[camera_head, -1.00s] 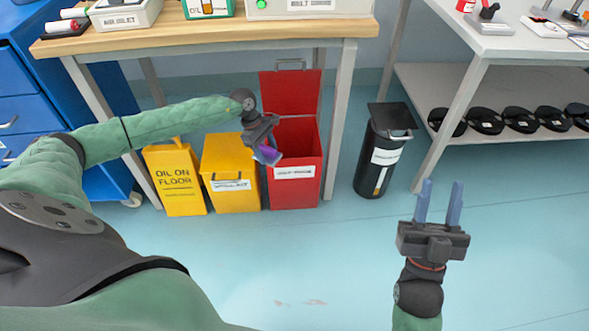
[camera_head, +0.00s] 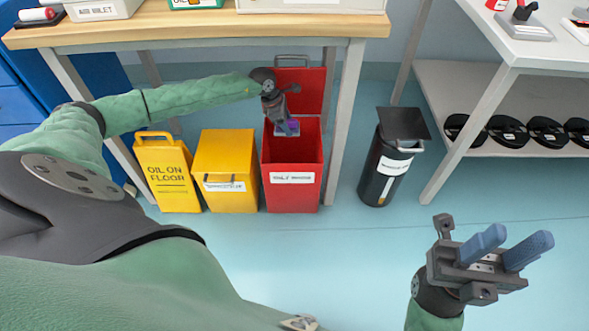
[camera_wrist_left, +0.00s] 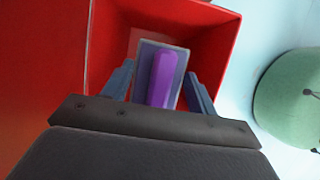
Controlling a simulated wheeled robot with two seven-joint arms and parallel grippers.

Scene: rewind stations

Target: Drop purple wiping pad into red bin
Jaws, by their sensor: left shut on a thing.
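The red bin (camera_head: 291,190) stands under the wooden bench with its lid tipped up against the back. My left gripper (camera_head: 287,124) points down at the bin's open mouth. It is shut on the purple wiping pad (camera_head: 292,128), which has a grey base and a purple grip. In the left wrist view the pad (camera_wrist_left: 160,75) sits between the two blue fingers, over the inside of the red bin (camera_wrist_left: 213,40). My right gripper (camera_head: 517,245) is open and empty, low at the right over the floor.
A yellow bin (camera_head: 226,160) and a yellow "oil on floor" sign (camera_head: 168,175) stand left of the red bin. A black bin (camera_head: 386,165) stands to the right, beyond a bench leg. The wooden bench top (camera_head: 200,33) is above. The floor in front is clear.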

